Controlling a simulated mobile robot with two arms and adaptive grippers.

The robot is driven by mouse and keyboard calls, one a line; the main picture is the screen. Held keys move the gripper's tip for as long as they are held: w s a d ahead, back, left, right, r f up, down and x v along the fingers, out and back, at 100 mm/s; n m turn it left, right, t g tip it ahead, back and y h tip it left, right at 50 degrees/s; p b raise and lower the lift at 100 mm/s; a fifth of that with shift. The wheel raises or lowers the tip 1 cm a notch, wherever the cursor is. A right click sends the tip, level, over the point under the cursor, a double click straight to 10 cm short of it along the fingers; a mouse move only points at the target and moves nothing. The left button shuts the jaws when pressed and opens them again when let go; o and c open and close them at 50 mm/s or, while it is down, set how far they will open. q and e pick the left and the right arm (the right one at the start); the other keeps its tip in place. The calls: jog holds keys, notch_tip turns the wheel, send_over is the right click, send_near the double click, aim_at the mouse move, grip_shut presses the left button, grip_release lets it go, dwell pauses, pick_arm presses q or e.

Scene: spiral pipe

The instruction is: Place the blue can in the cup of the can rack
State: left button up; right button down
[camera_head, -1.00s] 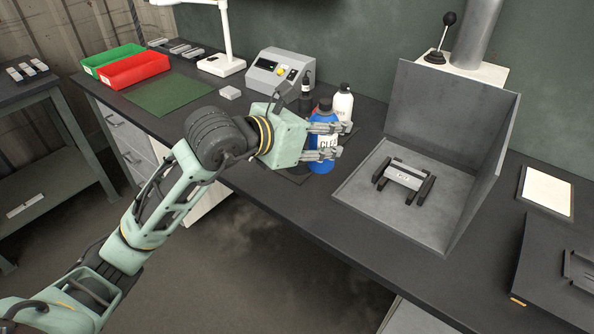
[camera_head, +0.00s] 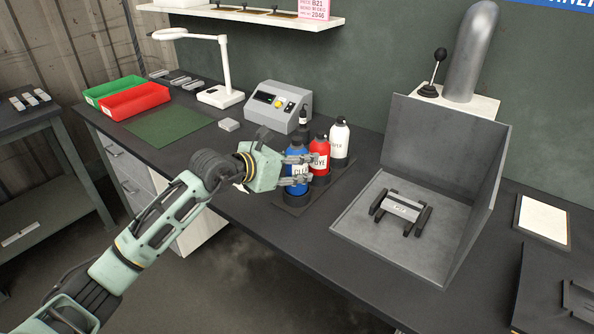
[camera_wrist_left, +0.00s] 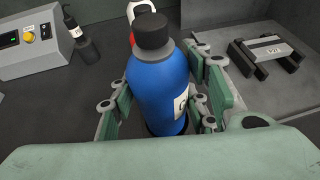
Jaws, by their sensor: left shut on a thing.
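The blue can (camera_head: 296,167) has a black cap and a white label and stands upright. My left gripper (camera_head: 306,170) is shut on it from the left side. The can is over the front cup of the dark can rack (camera_head: 292,209); a dark ring shows around its base, but I cannot tell if it is fully seated. In the left wrist view the blue can (camera_wrist_left: 160,88) stands between the fingers and hides most of the cup below. My right gripper is not in view.
A red can (camera_head: 319,156) and a white can (camera_head: 339,139) stand behind the blue one in the rack. A small dark bottle (camera_head: 303,118) and a grey control box (camera_head: 278,103) are farther back. A grey open-sided tray (camera_head: 360,222) is to the right.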

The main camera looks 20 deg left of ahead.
aim_at(297, 173)
pick_arm(q)
notch_tip(297, 173, down, 3)
jog(key=shift+r, duration=0.1)
jog(key=shift+f, duration=0.2)
jog(key=o, duration=1.4)
